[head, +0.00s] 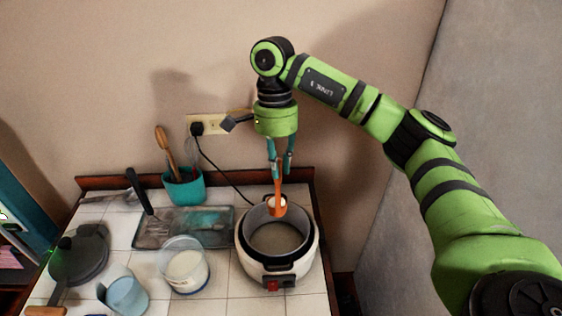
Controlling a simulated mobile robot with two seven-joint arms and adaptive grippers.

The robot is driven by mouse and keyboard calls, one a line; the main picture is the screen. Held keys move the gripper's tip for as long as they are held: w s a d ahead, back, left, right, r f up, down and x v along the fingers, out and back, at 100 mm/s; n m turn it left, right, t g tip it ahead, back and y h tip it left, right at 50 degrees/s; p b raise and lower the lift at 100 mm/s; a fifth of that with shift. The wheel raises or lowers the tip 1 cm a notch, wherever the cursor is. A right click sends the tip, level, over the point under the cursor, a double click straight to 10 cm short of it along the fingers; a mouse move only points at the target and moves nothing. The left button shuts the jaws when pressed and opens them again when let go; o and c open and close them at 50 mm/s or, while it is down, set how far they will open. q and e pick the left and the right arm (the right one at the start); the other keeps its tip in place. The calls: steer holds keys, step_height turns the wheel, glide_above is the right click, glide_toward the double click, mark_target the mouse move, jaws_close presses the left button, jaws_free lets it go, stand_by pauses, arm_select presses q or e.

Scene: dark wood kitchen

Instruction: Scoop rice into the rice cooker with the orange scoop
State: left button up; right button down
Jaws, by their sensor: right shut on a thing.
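My right gripper (280,160) points down, shut on the handle of the orange scoop (278,205). The scoop hangs over the back part of the open rice cooker (244,262), and something whitish shows in its bowl. The cooker is white and black with a grey inner pot; its floor looks pale, but I cannot tell whether rice lies there. A clear round container (185,247) holding white rice (184,265) stands on the counter left of the cooker. My left gripper is not in view.
A teal utensil pot (184,190) stands at the back. A dark lid or pan (78,257) and a blue cup (127,295) are at left. A cord runs from the wall outlet (206,124).

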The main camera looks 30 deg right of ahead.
steer(key=shift+s+d+f+y, duration=0.1)
steer(key=shift+d+f+y, duration=0.1)
steer(key=shift+f+y, duration=0.15)
arm_select(q)
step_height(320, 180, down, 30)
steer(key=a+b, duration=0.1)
steer(key=b, duration=2.9)
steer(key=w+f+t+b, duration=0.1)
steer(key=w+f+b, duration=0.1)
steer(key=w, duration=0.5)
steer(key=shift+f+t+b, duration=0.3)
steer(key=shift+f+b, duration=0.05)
steer(key=shift+b, duration=0.5)
arm_select(e)
steer(key=s+d+f+m+t+y, duration=0.1)
steer(key=s+d+f+t+y, duration=0.5)
steer(key=d+f+y, duration=0.4)
steer(key=shift+s+d+f+m+t+y, duration=0.2)
steer(key=shift+d+f+m+t+y, duration=0.15)
steer(key=shift+f+y, duration=0.8)
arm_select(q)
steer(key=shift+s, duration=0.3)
